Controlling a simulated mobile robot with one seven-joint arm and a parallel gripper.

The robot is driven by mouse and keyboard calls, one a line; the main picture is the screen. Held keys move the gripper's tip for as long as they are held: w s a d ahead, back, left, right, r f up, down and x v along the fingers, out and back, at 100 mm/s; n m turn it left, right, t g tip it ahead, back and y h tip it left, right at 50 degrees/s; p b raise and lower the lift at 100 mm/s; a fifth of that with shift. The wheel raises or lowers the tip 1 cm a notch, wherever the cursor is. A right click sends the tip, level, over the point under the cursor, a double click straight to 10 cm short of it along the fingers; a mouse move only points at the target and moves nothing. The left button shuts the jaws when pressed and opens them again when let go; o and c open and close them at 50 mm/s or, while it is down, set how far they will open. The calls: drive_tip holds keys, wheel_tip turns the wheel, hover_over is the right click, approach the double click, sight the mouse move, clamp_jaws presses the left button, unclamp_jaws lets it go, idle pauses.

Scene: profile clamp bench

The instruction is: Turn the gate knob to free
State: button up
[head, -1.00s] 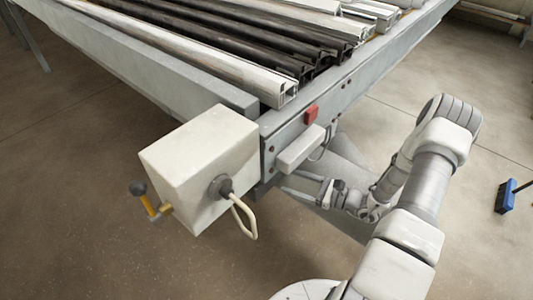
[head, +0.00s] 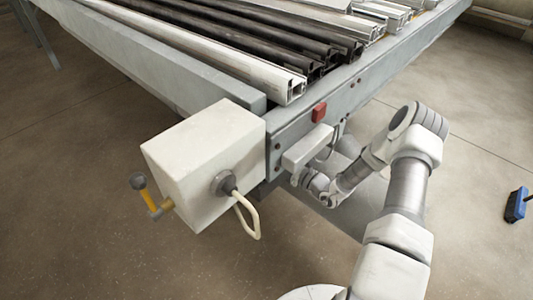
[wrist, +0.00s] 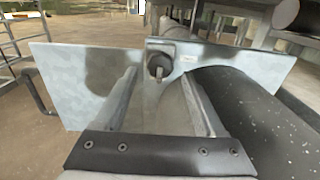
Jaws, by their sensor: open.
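In the wrist view, a small round metal part (wrist: 158,66), which looks like the gate knob, sits in an upright bracket at the centre of a grey metal plate (wrist: 85,85). My gripper (wrist: 159,80) is open, one finger on each side of the picture's middle. The round part shows between the fingertips and looks slightly beyond them; I cannot tell whether they touch it.
The bench (head: 375,82) carries several white and dark profiles. A red button (head: 319,112) sits above the pale block. A cream box (head: 200,150) at the corner has a yellow lever (head: 149,194) and a hanging cable loop (head: 252,222). A blue brush (head: 516,205) lies on open floor at right.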

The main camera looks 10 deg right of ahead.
drive_tip(key=shift+x, duration=1.8)
clamp_jaws()
